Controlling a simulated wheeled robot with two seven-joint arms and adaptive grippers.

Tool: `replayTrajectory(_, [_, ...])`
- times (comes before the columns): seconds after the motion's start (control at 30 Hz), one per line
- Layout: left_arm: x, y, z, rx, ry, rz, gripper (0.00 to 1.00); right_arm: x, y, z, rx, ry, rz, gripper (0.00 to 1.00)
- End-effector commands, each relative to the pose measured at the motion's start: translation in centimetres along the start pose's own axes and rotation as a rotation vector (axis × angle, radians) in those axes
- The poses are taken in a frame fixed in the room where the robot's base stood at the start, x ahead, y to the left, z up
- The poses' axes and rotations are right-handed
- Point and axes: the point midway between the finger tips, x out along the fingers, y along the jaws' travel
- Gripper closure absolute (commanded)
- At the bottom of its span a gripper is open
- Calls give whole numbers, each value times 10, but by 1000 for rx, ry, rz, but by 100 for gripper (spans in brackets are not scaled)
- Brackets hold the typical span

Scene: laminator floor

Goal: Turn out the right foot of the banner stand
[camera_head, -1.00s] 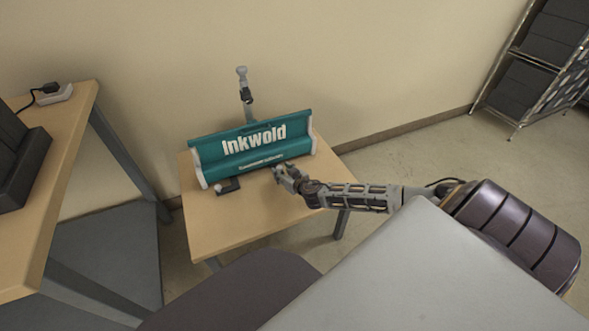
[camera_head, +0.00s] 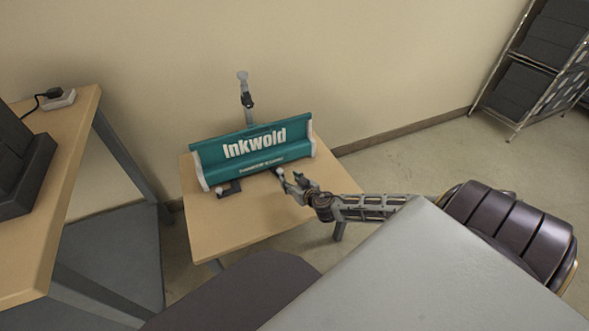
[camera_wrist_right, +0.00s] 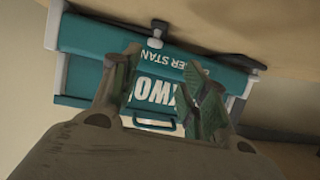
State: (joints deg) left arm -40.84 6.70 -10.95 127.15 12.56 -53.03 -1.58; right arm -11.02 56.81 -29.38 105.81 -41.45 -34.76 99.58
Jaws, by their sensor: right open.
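The teal banner stand (camera_head: 253,153) with "Inkwold" lettering and pale end caps lies on a small wooden table (camera_head: 268,213). Its left foot (camera_head: 233,187), dark with a light knob, shows at the front left. A light knob (camera_head: 280,171) of the right foot shows at the front right, just beyond my right gripper (camera_head: 293,180). My right gripper is open and appears empty; its fingers partly hide that area. In the right wrist view the stand (camera_wrist_right: 85,45) appears upside down behind the spread fingers (camera_wrist_right: 165,90), with a dark foot with a light knob (camera_wrist_right: 157,33) above them. My left gripper is not seen.
A grey post (camera_head: 244,90) rises behind the stand near the wall. A taller wooden desk (camera_head: 62,185) with dark equipment is at left. A metal shelf rack (camera_head: 530,75) stands at far right. The table's front is clear.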

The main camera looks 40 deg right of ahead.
Motion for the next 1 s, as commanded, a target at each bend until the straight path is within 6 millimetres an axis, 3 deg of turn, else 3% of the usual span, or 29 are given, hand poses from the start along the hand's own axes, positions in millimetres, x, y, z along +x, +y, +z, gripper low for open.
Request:
replayTrajectory(0.33, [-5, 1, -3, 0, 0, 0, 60, -20, 0, 0, -1, -1, 0, 56])
replayTrajectory(0.8, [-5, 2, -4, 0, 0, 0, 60, -24, 0, 0, -1, 0, 0, 56])
replayTrajectory(1.0, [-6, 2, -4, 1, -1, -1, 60, -23, 2, -1, -4, -3, 6, 79])
